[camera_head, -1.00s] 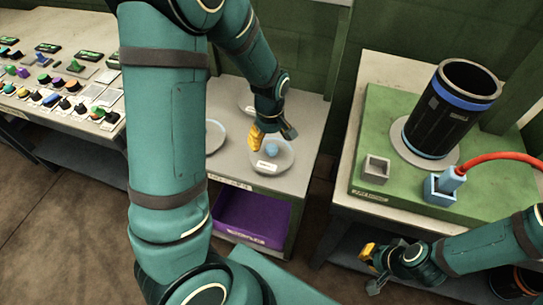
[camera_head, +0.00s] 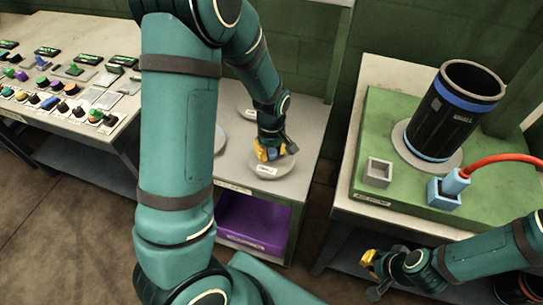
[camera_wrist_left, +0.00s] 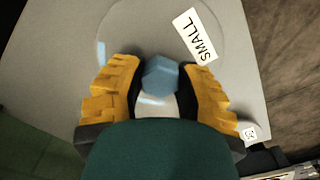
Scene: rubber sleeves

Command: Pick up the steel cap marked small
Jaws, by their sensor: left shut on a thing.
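The steel cap marked small is a round grey disc (camera_head: 287,166) with a blue knob, lying on the grey table (camera_head: 312,135). In the left wrist view its label (camera_wrist_left: 195,36) reads SMALL, and the blue knob (camera_wrist_left: 160,75) sits between the yellow fingers. My left gripper (camera_head: 271,152) is shut on the knob from above, and in the head view the fingers mostly hide the knob. My right gripper (camera_head: 372,275) is empty at the lower right, away from the cap; its fingers look apart.
Two more grey discs are partly hidden behind my left arm; one shows its edge (camera_head: 219,138). A purple bin (camera_head: 252,224) stands under the table. On the right bench are a black cylinder (camera_head: 448,125), a small grey box (camera_head: 377,172) and a blue connector (camera_head: 450,187) with a red hose.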

